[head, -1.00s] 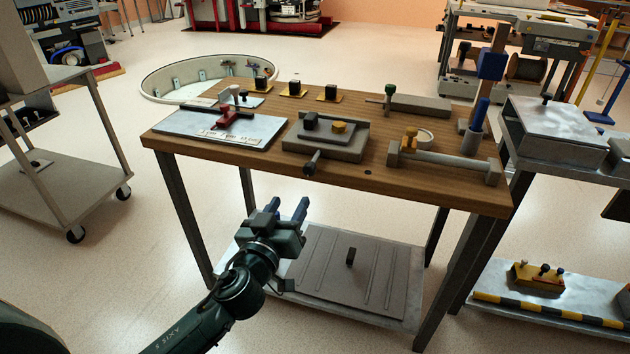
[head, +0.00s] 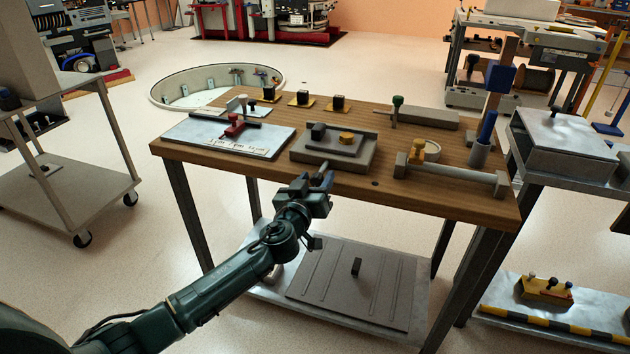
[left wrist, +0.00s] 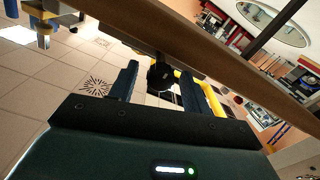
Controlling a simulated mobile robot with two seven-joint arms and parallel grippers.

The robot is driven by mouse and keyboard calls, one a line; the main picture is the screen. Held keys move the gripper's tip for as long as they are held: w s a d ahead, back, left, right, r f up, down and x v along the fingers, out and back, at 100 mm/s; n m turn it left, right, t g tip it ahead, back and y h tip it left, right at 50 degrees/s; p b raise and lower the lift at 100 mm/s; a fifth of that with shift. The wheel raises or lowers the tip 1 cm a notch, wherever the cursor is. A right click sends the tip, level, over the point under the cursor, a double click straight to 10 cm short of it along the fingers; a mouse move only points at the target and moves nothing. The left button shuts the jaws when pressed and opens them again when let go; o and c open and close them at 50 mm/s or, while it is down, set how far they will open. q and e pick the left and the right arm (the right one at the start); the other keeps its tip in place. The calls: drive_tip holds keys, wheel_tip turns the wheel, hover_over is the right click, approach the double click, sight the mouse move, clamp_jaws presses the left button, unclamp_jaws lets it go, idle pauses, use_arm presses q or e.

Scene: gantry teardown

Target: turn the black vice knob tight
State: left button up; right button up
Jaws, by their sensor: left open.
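The grey vice (head: 350,167) sits at the front edge of the wooden workbench, with a black block and a yellow round piece on top. Its black knob (left wrist: 160,76) sticks out past the bench edge and shows in the left wrist view between the fingertips. In the head view the knob is mostly hidden by my left gripper (head: 316,181). The left gripper (left wrist: 158,80) is open, its dark blue fingers on either side of the knob; contact cannot be told. My right gripper is not in view.
The workbench (head: 440,198) edge runs just above my left gripper. A metal plate with a red clamp (head: 234,127) lies left of the vice, a grey bar fixture (head: 450,180) right. The lower shelf holds a ribbed panel (head: 335,285) below my arm.

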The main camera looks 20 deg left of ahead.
use_arm(q)
drive_tip(key=c, duration=1)
